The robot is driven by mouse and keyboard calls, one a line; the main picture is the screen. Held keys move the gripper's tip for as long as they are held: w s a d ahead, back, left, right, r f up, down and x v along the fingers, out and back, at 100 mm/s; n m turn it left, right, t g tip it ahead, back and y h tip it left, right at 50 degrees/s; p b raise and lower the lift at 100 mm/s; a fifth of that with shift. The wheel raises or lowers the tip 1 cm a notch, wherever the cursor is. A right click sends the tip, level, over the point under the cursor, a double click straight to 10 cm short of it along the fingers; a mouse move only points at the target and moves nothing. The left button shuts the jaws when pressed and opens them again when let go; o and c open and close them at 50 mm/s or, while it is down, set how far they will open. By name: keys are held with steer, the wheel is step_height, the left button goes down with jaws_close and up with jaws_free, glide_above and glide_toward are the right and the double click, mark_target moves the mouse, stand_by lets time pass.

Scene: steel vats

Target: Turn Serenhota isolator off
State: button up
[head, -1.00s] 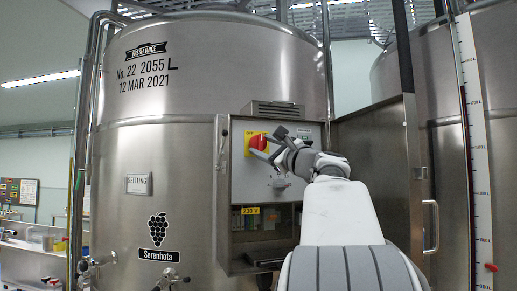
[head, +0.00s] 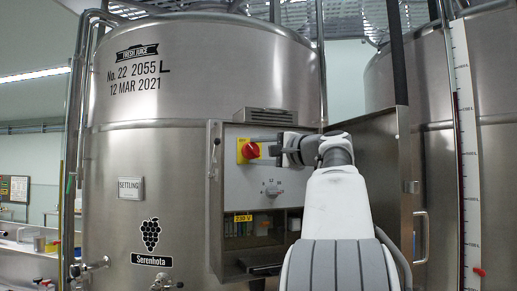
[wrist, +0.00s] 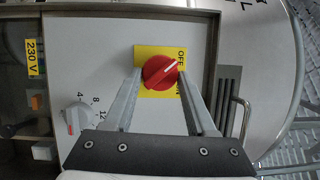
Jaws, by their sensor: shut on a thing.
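The isolator is a red rotary knob (head: 250,151) on a yellow plate (head: 243,142), on the grey control panel of the Serenhota vat (head: 180,75). In the wrist view the red knob (wrist: 158,72) sits between the two fingers of my gripper (wrist: 160,76), which is shut on it. The knob's white mark points up and right there, toward the OFF lettering (wrist: 181,56). The ON lettering is partly hidden by a finger. In the head view my gripper (head: 263,150) reaches the knob from the right; its fingertips are hard to make out.
A smaller numbered dial (wrist: 76,117) is on the same panel, below the isolator in the head view. The cabinet's open door (head: 375,165) stands close on the right of my arm. A 230 V label (head: 243,218) and an open compartment lie below the panel.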

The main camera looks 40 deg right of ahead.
steer(key=shift+n, duration=0.3)
stand_by(0.4)
steer(key=o, duration=1.4)
steer(key=shift+c, duration=0.2)
steer(key=s+d+b, duration=0.1)
steer(key=s+b, duration=0.2)
steer(key=s, duration=1.4)
steer(key=shift+s+d, duration=0.2)
steer(key=shift+f, duration=0.1)
